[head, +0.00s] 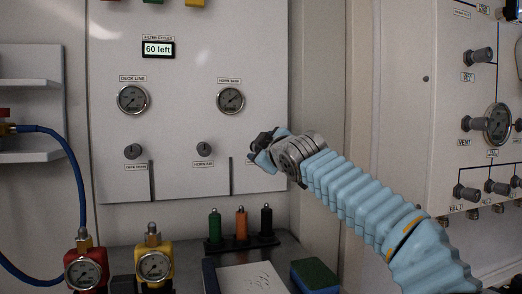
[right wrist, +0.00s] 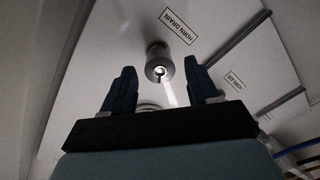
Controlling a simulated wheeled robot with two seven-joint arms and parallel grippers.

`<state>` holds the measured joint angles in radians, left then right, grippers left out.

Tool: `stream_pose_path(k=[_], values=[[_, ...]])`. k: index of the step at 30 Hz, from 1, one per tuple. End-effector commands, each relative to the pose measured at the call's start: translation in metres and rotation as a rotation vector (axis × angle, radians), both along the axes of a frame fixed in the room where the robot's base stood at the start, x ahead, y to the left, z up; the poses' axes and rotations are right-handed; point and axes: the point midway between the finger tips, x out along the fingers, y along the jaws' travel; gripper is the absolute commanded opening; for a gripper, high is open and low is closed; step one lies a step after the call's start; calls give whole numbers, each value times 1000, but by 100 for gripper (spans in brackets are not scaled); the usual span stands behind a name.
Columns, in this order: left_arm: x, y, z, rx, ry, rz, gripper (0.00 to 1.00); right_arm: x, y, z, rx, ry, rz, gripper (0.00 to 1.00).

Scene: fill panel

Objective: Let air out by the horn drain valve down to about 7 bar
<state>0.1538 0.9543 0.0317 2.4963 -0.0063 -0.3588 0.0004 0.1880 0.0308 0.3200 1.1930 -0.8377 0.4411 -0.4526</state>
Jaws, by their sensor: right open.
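The horn drain valve (right wrist: 158,62) is a small grey round knob beside its HORN DRAIN label in the right wrist view. My right gripper (right wrist: 161,78) is open, with its two dark fingers on either side of the line to the knob; I cannot tell whether they touch it. In the head view my right gripper (head: 257,147) is at the panel's lower right and hides the valve. The horn bank gauge (head: 230,97) is above and left of it; its reading is too small to tell. My left gripper is not in view.
A counter below holds several small bottles and gauged red and yellow valves (head: 154,266). A side panel (head: 450,130) with knobs is at right.

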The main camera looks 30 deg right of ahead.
Motion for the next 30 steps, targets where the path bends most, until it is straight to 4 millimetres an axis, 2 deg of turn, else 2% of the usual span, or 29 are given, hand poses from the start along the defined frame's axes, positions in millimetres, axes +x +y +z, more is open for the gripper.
stream_pose_path(k=[9, 15, 21, 30], values=[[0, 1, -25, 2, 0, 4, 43, -76, 14, 0, -1, -4, -1, 59], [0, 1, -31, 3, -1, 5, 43, -111, 21, 2, -1, -3, -1, 59], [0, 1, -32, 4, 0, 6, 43, -123, 24, 3, -1, -1, -1, 59], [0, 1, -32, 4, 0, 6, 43, -123, 24, 3, 0, -1, -1, 59]])
